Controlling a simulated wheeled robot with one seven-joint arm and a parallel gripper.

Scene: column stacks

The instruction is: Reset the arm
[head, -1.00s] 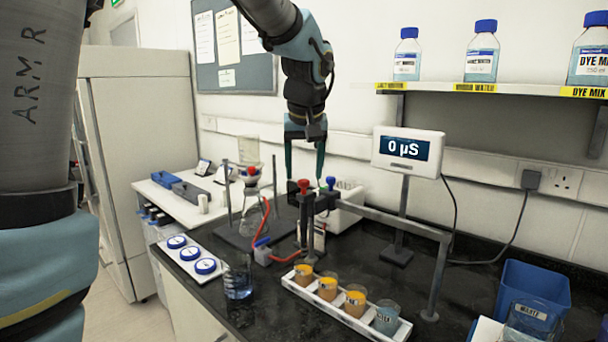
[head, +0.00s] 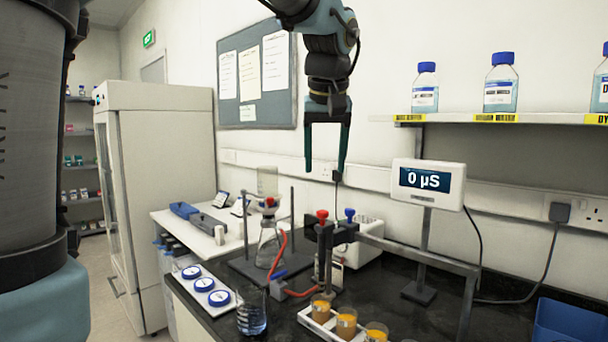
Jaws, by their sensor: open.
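My gripper (head: 325,168) hangs from my arm in the upper middle of the head view, pointing straight down. Its two dark teal fingers are spread apart with nothing between them. It is above the column stand with the red knob (head: 322,215) and the blue knob (head: 350,213). The fingertips look a little higher than the knobs, and I cannot tell the exact depth between them.
A flask stand (head: 268,245), a beaker of blue liquid (head: 251,312) and a white rack (head: 318,326) with orange cups are on the dark bench. A meter (head: 428,181) reads 0 µS. Bottles stand on a shelf (head: 500,118) at right.

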